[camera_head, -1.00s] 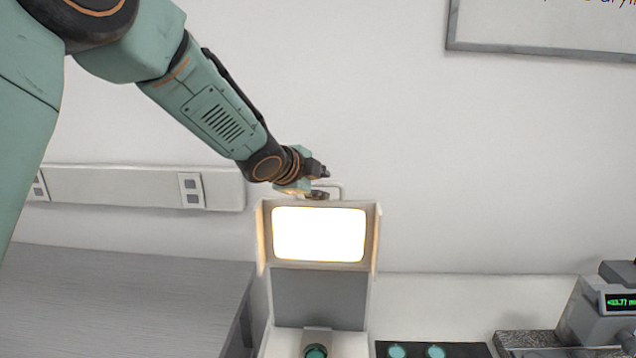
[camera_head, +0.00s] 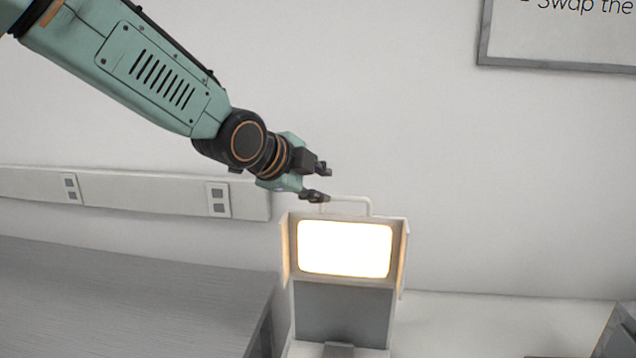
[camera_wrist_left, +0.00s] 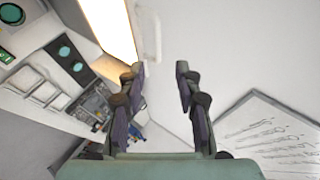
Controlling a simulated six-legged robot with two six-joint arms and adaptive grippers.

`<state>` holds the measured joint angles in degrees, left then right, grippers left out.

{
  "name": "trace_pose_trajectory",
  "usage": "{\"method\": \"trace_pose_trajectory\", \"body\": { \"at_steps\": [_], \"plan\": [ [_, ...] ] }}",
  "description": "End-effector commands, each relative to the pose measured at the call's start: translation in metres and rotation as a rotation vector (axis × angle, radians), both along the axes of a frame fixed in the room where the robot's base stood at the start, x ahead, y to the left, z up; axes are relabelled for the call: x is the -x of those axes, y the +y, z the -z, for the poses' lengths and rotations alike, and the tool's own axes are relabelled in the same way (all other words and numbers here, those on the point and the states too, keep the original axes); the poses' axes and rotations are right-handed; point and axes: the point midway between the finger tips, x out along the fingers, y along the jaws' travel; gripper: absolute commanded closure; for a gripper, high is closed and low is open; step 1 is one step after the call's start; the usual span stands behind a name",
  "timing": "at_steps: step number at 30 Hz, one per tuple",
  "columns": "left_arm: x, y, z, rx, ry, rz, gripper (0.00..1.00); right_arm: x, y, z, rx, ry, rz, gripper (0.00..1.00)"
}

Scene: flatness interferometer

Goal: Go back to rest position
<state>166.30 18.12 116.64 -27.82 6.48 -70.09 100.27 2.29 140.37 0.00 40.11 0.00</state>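My left gripper (camera_head: 325,183) is open and empty, above the flatness interferometer and by the left end of its white top handle (camera_head: 370,205). The lower finger overlaps the handle's left end in the head view; I cannot tell there whether they touch. In the left wrist view, my left gripper (camera_wrist_left: 160,67) has its fingers apart with nothing between them, and the handle (camera_wrist_left: 153,38) shows beyond the tips. The interferometer has a bright lit screen (camera_head: 345,248) above a grey panel (camera_head: 343,314). My right gripper is not in view.
A grey bench (camera_head: 130,300) lies at the lower left. A wall rail with sockets (camera_head: 130,192) runs behind. A framed board (camera_head: 560,40) hangs at the upper right. In the left wrist view, a black tray (camera_wrist_left: 70,58) holds round green pieces. The wall area above is free.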

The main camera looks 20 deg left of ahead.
Motion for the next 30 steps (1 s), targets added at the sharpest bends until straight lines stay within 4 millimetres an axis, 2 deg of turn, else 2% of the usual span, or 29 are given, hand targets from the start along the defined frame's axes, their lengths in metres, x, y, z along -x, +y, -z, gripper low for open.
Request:
{"method": "trace_pose_trajectory", "body": {
  "at_steps": [15,18,20,23,26,30],
  "plan": [
    [0.001,0.000,0.000,-0.001,0.001,0.001,0.66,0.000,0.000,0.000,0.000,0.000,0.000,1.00],
    [0.002,-0.001,0.010,0.015,0.020,-0.009,0.66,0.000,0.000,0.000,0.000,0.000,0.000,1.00],
    [0.004,-0.004,0.028,0.042,0.053,-0.026,0.66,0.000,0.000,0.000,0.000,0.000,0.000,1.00],
    [0.013,-0.011,0.074,0.120,0.139,-0.080,0.66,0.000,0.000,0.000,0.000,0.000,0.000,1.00],
    [0.028,-0.018,0.128,0.213,0.242,-0.162,0.66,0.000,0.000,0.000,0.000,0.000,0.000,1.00],
    [0.059,-0.026,0.200,0.330,0.383,-0.293,0.66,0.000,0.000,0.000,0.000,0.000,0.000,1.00]
  ]
}}
